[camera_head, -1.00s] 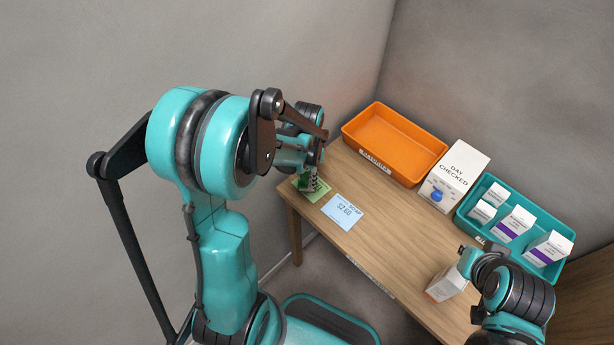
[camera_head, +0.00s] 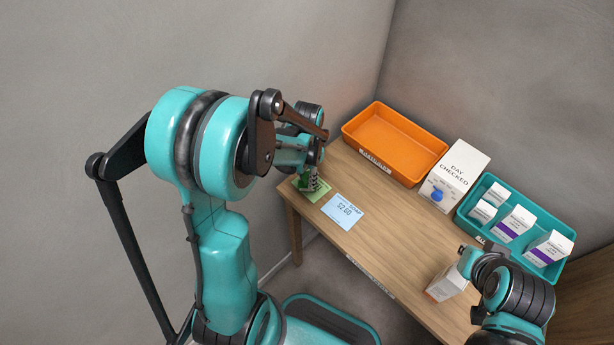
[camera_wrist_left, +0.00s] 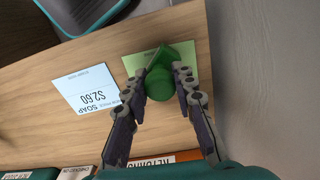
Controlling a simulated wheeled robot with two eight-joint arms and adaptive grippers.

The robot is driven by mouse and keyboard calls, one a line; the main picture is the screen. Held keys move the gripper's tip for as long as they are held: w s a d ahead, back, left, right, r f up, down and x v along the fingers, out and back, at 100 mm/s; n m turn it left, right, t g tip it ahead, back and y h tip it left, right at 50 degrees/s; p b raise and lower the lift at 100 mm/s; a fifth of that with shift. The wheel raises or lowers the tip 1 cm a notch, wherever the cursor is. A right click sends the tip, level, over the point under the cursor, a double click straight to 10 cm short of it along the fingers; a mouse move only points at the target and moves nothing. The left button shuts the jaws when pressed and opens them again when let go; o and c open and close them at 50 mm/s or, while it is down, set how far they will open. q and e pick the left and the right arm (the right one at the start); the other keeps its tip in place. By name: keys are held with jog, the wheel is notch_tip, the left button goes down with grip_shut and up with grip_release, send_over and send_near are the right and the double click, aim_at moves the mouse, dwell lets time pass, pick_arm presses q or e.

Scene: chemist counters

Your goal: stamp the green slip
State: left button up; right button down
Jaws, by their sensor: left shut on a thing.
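The green slip (camera_head: 318,194) lies flat on the wooden counter near its left end; it also shows in the left wrist view (camera_wrist_left: 134,62). My left gripper (camera_head: 311,183) is shut on a green stamp (camera_wrist_left: 182,77), with one finger on each side of it in the left wrist view. The stamp is over the slip and hides part of it; I cannot tell whether its underside touches the paper. My right gripper (camera_head: 467,262) is beside a small white box (camera_head: 446,284) at the counter's front right; its fingers are too hidden to judge.
A blue price card (camera_head: 344,212) lies right of the slip. Behind are an empty orange tray (camera_head: 421,154), a white "DAY CHECKED" block (camera_head: 463,164) and a teal tray (camera_head: 551,217) with several boxes. The counter's middle is clear. A grey wall rises behind.

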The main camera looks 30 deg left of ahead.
pick_arm(q)
notch_tip(320, 180, up, 7)
jog(key=p, duration=0.5)
dwell(0.5)
dwell(0.8)
